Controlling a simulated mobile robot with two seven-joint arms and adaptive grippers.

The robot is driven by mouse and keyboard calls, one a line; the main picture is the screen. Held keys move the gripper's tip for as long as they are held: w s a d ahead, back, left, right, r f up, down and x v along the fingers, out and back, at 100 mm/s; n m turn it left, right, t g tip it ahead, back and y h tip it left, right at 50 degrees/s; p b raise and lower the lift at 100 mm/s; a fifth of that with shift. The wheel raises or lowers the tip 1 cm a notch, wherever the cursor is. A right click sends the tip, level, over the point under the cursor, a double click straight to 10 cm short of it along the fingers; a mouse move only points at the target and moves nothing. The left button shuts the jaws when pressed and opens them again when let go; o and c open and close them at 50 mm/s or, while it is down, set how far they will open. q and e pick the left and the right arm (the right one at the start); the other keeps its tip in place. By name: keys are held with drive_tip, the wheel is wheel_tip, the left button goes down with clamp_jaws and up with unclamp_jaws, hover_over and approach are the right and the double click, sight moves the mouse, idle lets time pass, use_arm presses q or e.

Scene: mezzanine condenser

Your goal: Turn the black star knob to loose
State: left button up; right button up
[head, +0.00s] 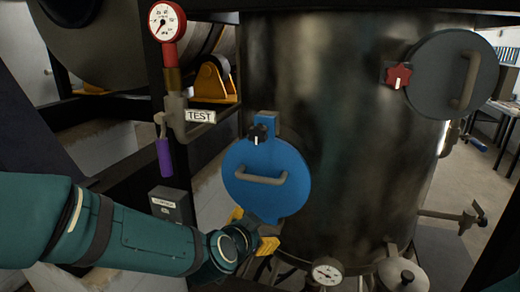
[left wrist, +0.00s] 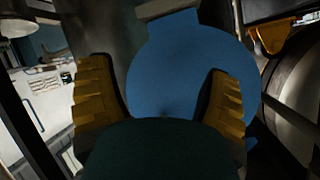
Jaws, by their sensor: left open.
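The black star knob (head: 258,133), with a white mark, sits at the top of a round blue hatch (head: 247,170) on the dark metal tank. The hatch has a grey bar handle (head: 262,178). My left gripper (head: 252,229) is open and empty at the hatch's lower edge, below the handle and well below the knob. In the left wrist view its yellow fingers (left wrist: 160,100) stand apart in front of the blue hatch (left wrist: 188,65). I cannot make out the knob there. My right gripper is not in view.
A red star knob (head: 398,76) sits on a grey round hatch (head: 452,75) at upper right. A red-rimmed gauge (head: 166,22), a TEST tag (head: 200,116) and a purple-handled valve (head: 164,157) are left of the blue hatch. Another gauge (head: 327,272) is low on the tank.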

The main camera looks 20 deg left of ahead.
use_arm(q)
wheel_tip(320, 180, up, 11)
drive_tip(key=s+m+t, duration=0.2)
drive_tip(key=t, duration=0.1)
drive_tip(key=m+t, duration=0.1)
drive_tip(key=t, duration=0.1)
approach(258, 135)
drive_tip(key=shift+y, duration=0.4)
drive_tip(key=w, duration=0.7)
drive_tip(key=w+b, duration=0.1)
drive_tip(key=w, duration=0.3)
drive_tip(key=shift+w+d+f, duration=0.2)
drive_tip(key=shift+w+d, duration=0.05)
drive_tip(key=shift+d, duration=0.15)
drive_tip(key=c, duration=1.2)
